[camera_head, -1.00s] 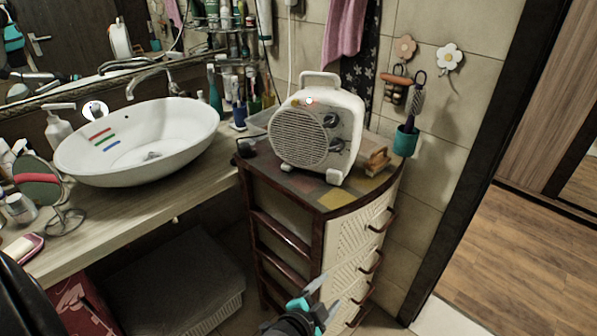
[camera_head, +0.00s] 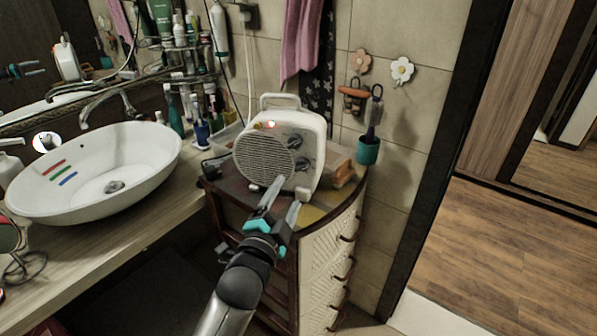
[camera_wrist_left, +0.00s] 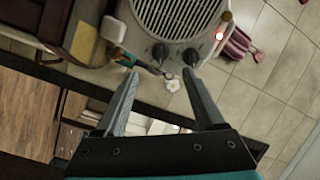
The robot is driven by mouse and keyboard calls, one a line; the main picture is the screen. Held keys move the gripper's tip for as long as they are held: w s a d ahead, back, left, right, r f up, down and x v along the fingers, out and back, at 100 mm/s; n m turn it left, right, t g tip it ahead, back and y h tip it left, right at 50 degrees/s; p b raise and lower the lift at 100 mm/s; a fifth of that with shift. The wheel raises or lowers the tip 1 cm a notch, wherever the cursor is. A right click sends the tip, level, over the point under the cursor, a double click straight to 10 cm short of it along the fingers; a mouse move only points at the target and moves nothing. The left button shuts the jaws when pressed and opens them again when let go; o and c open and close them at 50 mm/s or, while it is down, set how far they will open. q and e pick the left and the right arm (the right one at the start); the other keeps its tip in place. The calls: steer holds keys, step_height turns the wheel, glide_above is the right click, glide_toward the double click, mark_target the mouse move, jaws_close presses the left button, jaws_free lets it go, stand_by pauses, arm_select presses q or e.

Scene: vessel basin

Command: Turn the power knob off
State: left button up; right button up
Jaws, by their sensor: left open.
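A white fan heater (camera_head: 311,136) with a round grille and a top handle stands on the drawer cabinet. Its side panel has two dark knobs, an upper one (camera_head: 295,141) and a lower one (camera_head: 302,164); I cannot tell which is the power knob. A red light (camera_head: 271,124) glows near its top. My left gripper (camera_head: 287,190) is open and empty, in front of the heater's lower part. In the left wrist view both knobs, one left (camera_wrist_left: 160,52) and one right (camera_wrist_left: 191,57), show beyond the open fingertips (camera_wrist_left: 160,73), apparently apart from them. My right gripper is not in view.
The drawer cabinet (camera_head: 325,262) carries the heater and a wooden item (camera_head: 341,171) beside it. A white basin (camera_head: 120,160) stands on the counter at left. A teal cup (camera_head: 368,151) hangs on the wall at right. The floor (camera_head: 500,250) at far right is clear.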

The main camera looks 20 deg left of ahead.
mark_target(300, 170)
arm_select(q)
steer(key=w+b, duration=0.1)
steer(key=w, duration=0.8)
steer(key=shift+w, duration=0.3)
jaws_close()
stand_by(0.3)
